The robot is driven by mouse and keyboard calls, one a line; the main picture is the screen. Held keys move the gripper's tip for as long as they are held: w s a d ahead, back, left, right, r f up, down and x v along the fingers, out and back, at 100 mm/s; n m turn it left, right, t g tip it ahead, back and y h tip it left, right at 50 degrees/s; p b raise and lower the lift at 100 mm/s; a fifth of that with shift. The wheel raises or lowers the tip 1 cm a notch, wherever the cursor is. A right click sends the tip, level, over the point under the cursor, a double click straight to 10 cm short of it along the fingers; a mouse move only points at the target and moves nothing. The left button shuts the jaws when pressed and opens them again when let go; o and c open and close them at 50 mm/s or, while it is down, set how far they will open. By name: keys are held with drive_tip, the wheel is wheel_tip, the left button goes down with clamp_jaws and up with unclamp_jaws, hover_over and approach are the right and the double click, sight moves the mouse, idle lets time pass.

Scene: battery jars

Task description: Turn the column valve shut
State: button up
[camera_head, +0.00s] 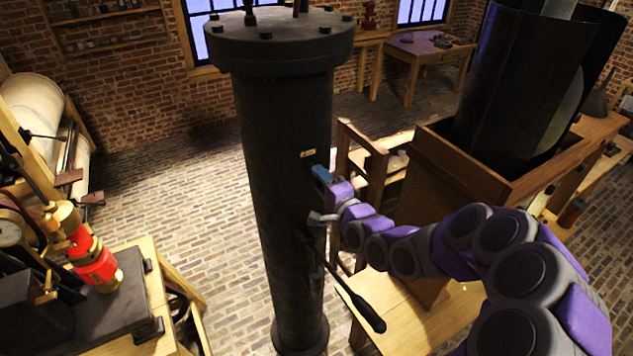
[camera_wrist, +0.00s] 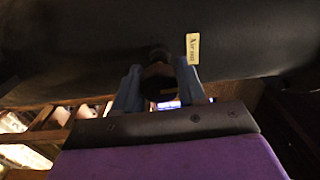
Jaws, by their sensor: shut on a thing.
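The tall black column (camera_head: 285,130) stands upright in the middle of the head view, with a flanged, bolted top. Its dark side fills the upper part of the wrist view (camera_wrist: 80,50). My gripper (camera_head: 320,172) reaches the column's right side just below a small yellow label (camera_head: 308,153). In the wrist view, the blue fingers of my gripper (camera_wrist: 158,84) are shut on a dark valve knob (camera_wrist: 157,58) that sticks out of the column, left of the yellow label (camera_wrist: 192,49). In the head view the gripper hides the knob. The valve's turn position cannot be told.
A black-handled lever (camera_head: 360,302) slopes out from the column below my gripper. A wooden box (camera_head: 450,165) holding a dark cylinder (camera_head: 520,80) stands at right. A bench with a red and brass device (camera_head: 92,262) stands at left. Brick floor shows left of the column.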

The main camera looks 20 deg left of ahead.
drive_tip(key=shift+d+f+m, duration=0.15)
drive_tip(key=shift+f+m, duration=0.15)
drive_tip(key=shift+m, duration=0.1)
drive_tip(key=o, duration=1)
drive_tip(key=shift+w+d+r, duration=0.1)
drive_tip(key=shift+w+d, duration=0.1)
drive_tip(key=shift+d, duration=0.05)
drive_tip(key=shift+s+r, duration=0.1)
